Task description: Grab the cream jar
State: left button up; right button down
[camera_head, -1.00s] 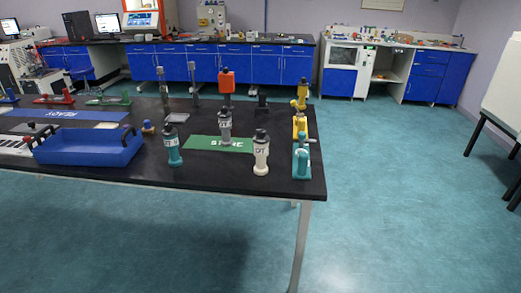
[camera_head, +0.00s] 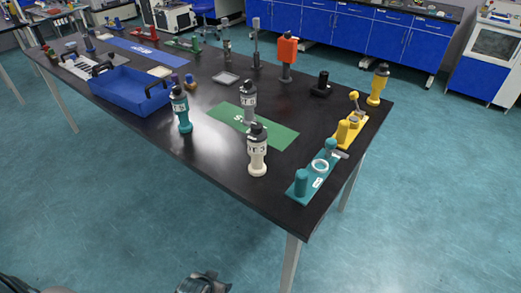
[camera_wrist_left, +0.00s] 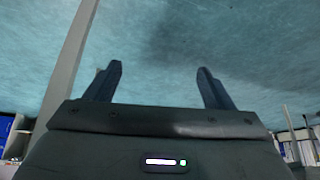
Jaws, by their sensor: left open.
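The cream jar (camera_head: 257,158) has a dark lid and dark lettering. It stands upright on the black table (camera_head: 215,165) near its front edge, just in front of the green mat (camera_head: 275,135). A grey jar (camera_head: 249,108) stands on that mat, and a teal jar (camera_head: 183,115) stands to the left. My left gripper (camera_wrist_left: 158,76) shows in the left wrist view with its two fingers wide apart and nothing between them. Behind them is teal floor; no jar can be made out there. My right gripper is not in view.
A blue tray (camera_head: 125,97) stands left of the jars. A teal stand (camera_head: 300,190) and a yellow stand (camera_head: 345,130) line the right end of the table. An orange-topped item (camera_head: 287,50) and a yellow jar (camera_head: 379,84) stand farther back.

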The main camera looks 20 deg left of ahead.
aim_at(253, 144)
pick_arm(q)
jog(key=w+d+r+t+h, duration=0.15)
jog(key=w+r, duration=0.25)
jog(key=r, duration=0.8)
jog(key=w+d+r+t+y, duration=0.1)
jog(key=w+d+r+t, duration=0.15)
jog(key=r, duration=1.05)
jog(key=w+r+t, duration=0.2)
jog(key=w+r, duration=0.3)
jog(key=w+d+r+t+h, duration=0.1)
jog(key=w+r+t, duration=0.2)
jog(key=w+r, duration=0.3)
jog(key=w+d+r+t, duration=0.1)
jog(key=w+r+t, duration=0.2)
jog(key=w+r, duration=0.2)
jog(key=shift+w+d+r+p, duration=0.15)
jog(key=shift+w+r+p, duration=0.2)
jog(key=shift+r, duration=0.3)
jog(key=shift+w+f, duration=0.1)
jog(key=shift+w, duration=0.35)
jog(key=w, duration=0.1)
jog(key=w+p, duration=0.1)
jog(key=w, duration=0.3)
jog(key=shift+d+f, duration=0.25)
jog(key=shift+f, duration=0.05)
jog(key=shift+s, duration=0.1)
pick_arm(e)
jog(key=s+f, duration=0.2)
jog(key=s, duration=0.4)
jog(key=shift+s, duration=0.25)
